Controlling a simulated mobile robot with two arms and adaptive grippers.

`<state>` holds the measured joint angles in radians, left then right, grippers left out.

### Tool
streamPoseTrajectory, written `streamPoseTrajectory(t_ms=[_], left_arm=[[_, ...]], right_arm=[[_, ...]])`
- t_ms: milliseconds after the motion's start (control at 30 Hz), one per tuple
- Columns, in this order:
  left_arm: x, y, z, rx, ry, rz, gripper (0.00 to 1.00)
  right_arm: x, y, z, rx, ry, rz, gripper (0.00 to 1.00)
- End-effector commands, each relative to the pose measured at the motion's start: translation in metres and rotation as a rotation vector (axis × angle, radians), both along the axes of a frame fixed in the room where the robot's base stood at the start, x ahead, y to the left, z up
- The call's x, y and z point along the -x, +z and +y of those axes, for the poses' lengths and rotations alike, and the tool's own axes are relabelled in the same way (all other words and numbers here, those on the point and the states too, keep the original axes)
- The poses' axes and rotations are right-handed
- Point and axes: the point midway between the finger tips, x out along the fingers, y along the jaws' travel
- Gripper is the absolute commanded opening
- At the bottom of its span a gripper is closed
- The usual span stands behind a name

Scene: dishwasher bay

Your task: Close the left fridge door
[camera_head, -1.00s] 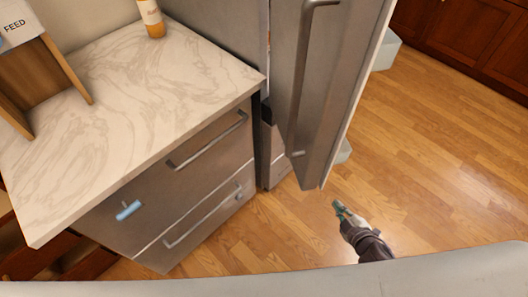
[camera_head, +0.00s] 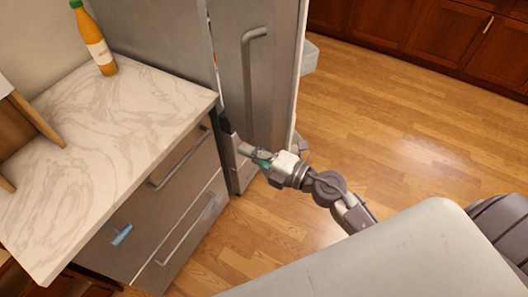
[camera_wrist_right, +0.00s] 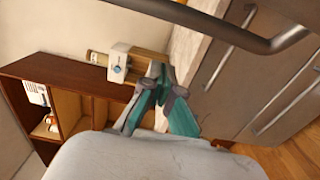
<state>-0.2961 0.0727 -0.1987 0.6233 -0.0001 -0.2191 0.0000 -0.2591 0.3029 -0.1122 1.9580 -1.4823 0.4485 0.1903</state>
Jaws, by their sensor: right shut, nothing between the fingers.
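The left fridge door (camera_head: 275,80) is a grey metal panel with a long vertical bar handle (camera_head: 247,85). It stands open, with its inner edge and a pale door bin (camera_head: 309,57) showing on the right. My right gripper (camera_head: 250,152) is shut and empty, in front of the door's lower part in the head view. Whether it touches the door cannot be told. In the right wrist view its teal and grey fingers (camera_wrist_right: 159,72) come together with nothing between them. My left gripper is out of view.
A marble counter (camera_head: 110,120) with drawers stands left of the door; an orange bottle (camera_head: 97,40) is on it. Drawer handles (camera_head: 180,160) stick out. A grey bar (camera_wrist_right: 225,28) crosses close in the wrist view. Wood floor (camera_head: 400,120) is clear on the right.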

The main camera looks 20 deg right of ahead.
Motion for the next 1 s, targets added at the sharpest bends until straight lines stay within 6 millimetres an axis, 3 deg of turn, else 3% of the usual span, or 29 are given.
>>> streamPoseTrajectory(t_ms=[167,200,400,1000], left_arm=[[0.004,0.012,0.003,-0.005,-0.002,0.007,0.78],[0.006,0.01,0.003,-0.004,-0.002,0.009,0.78],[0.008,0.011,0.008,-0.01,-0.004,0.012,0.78],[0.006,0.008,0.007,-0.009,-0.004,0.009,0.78]], right_arm=[[-0.029,0.002,0.02,-0.002,0.0,0.0,0.0],[-0.03,-0.001,0.009,0.0,-0.004,0.002,0.0],[-0.036,0.0,-0.013,0.0,-0.001,0.001,0.0],[-0.037,-0.002,-0.021,0.001,0.007,0.001,0.0]])
